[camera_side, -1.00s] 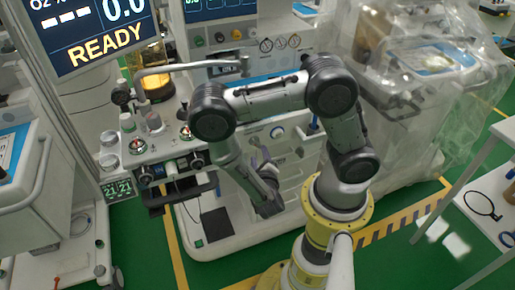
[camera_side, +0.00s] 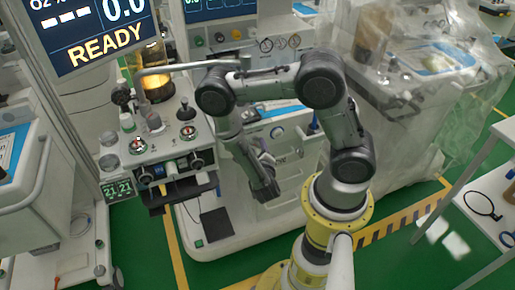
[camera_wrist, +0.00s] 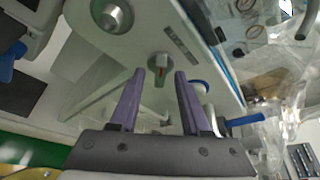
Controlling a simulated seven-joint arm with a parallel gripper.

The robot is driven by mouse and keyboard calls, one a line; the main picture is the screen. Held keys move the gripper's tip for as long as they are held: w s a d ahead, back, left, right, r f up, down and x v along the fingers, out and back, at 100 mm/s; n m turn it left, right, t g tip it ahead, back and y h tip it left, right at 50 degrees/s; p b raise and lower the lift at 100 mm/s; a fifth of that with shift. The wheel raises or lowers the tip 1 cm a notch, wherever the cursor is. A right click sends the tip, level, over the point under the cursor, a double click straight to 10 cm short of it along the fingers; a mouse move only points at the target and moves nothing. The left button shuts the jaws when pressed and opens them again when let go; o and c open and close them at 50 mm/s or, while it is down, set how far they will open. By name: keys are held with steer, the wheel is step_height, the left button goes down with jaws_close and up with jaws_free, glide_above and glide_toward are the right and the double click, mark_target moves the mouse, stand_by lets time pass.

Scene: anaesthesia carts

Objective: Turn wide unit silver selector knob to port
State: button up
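My gripper (camera_wrist: 155,100) is open and empty, with two purple-grey fingers spread apart. In the wrist view, a small grey selector knob (camera_wrist: 159,73) with a red mark shows beyond the fingertips, between them. It sits on the white front of the cart, beside a dark label (camera_wrist: 180,43). A larger round silver knob (camera_wrist: 112,14) is at the top, left of the fingers. I see no finger touching either knob. In the side view, my gripper (camera_side: 262,150) is in front of the white wide cart (camera_side: 222,175); my arm hides part of that front, and the grey knob cannot be made out.
A control panel with knobs (camera_side: 170,142) is to the left. Clear plastic sheeting (camera_side: 420,110) covers equipment to the right.

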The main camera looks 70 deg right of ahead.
jaws_close()
stand_by(0.3)
steer(key=m+y, duration=0.1)
steer(key=m+t, duration=0.1)
steer(key=m, duration=0.1)
steer(key=shift+s+d+r+y, duration=0.15)
steer(key=shift+y, duration=0.25)
steer(key=shift+m+t+y, duration=0.7)
steer(key=shift+m+y, duration=0.1)
steer(key=shift+m, duration=0.8)
steer(key=shift+o, duration=0.4)
jaws_free()
